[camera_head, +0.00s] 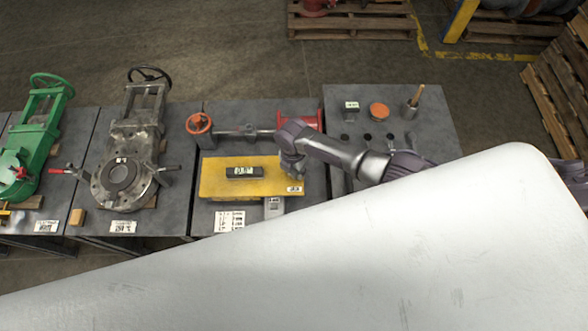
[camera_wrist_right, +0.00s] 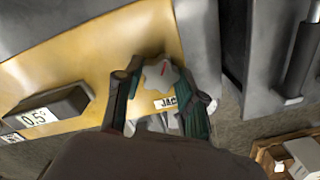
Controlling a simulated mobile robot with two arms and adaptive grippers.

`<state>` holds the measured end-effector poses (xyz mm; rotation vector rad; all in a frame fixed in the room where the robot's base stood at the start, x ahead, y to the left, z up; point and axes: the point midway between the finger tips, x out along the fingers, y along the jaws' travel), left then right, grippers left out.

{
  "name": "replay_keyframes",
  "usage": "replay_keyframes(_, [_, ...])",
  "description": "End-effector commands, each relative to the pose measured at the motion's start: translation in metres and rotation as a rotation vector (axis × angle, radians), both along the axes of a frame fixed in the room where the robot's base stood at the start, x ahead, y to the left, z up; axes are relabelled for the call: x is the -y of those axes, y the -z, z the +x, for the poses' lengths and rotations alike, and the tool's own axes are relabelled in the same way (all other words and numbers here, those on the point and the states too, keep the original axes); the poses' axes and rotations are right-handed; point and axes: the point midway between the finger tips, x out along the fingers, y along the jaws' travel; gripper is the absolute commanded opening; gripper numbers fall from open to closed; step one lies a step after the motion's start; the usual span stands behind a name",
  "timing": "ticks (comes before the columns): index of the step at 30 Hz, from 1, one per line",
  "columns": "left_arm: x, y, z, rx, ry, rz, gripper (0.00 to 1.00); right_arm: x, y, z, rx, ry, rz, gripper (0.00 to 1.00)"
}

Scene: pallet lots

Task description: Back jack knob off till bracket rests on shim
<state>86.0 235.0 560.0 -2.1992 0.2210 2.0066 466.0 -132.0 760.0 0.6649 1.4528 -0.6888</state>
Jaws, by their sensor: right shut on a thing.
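The yellow bracket (camera_head: 215,181) lies on the grey bench, a dark block (camera_head: 244,173) with a white display on top of it. In the right wrist view the display on that block (camera_wrist_right: 45,113) reads about 0.5°. My right gripper (camera_head: 292,178) is over the right end of the bracket. In the right wrist view its fingers (camera_wrist_right: 160,100) are shut on the pale jack knob (camera_wrist_right: 156,76), which has a red mark, beside a label starting "JAC". A small grey labelled block (camera_head: 274,207) stands at the bracket's front edge. I cannot make out the shim or any gap beneath the bracket.
A grey flanged valve (camera_head: 122,178) and a green valve (camera_head: 38,125) stand to the left. A dark panel (camera_head: 433,126) with an orange disc is to the right. A large white surface covers the lower right foreground.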

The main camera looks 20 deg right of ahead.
Motion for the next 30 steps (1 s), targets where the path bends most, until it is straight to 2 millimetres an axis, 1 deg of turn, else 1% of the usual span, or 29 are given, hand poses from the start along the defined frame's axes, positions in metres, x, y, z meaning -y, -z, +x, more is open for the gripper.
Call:
replay_keyframes(1, [0.0, 0.003, 0.0, 0.0, 0.0, 0.0, 0.6, 0.0, -0.001, 0.004, 0.007, -0.046, 0.001, 0.05])
replay_keyframes(3, [0.0, 0.006, 0.0, 0.0, 0.0, 0.0, 0.6, 0.0, -0.001, 0.004, 0.007, -0.111, 0.001, 0.05])
replay_keyframes(14, [0.0, 0.021, 0.0, 0.0, 0.0, 0.0, 0.6, 0.0, -0.001, 0.004, 0.005, -0.454, 0.001, 0.05])
replay_keyframes(30, [0.0, 0.048, 0.0, 0.0, 0.0, 0.0, 0.6, 0.0, 0.0, 0.004, -0.002, -0.958, 0.001, 0.05])
